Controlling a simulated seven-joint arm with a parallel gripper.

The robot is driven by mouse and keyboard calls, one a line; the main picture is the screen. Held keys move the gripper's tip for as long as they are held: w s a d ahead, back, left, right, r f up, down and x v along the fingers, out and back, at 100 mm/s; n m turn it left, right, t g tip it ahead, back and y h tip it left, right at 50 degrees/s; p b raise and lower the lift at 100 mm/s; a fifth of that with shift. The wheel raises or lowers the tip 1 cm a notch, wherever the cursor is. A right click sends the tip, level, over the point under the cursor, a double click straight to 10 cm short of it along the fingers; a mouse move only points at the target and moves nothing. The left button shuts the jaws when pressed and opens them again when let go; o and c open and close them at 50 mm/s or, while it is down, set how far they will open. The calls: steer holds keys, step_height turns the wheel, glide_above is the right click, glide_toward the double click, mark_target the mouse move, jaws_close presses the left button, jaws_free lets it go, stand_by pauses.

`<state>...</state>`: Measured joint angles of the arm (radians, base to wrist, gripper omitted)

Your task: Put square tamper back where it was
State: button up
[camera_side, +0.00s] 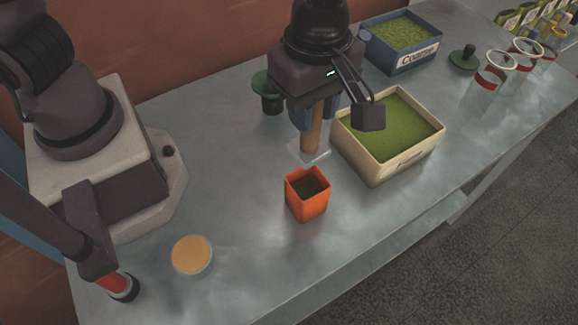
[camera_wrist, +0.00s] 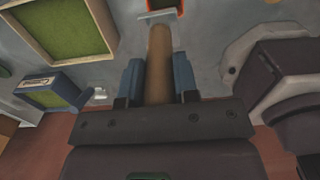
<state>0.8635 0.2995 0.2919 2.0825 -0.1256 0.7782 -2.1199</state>
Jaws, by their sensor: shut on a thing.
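The square tamper has a wooden handle (camera_side: 311,138) and a pale, see-through square plate (camera_side: 308,153) at its lower end. My gripper (camera_side: 319,118) is shut on the handle and holds the tamper upright. The plate is at or just above the table, behind the orange square cup; I cannot tell whether it touches. In the wrist view the handle (camera_wrist: 160,65) runs between the blue fingers of my gripper (camera_wrist: 158,80), with the plate (camera_wrist: 160,15) at its far end. The orange square cup (camera_side: 306,205) stands open with some green powder inside.
A cream box (camera_side: 375,172) of green powder stands close right of the tamper. A blue box (camera_side: 405,62) labelled Coarse is behind it. Green round tampers (camera_side: 265,92) (camera_side: 463,58) and banded glass tubes (camera_side: 487,90) stand further back. An orange-topped disc (camera_side: 191,255) lies front left.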

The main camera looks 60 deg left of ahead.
steer(key=s+a+f, duration=0.2)
steer(key=a+f, duration=0.4)
steer(key=a, duration=0.5)
steer(key=shift+m, duration=0.3)
steer(key=shift+s+f, duration=0.1)
steer(key=shift+f, duration=3.55)
steer(key=shift+f, duration=0.1)
steer(key=o, duration=0.9)
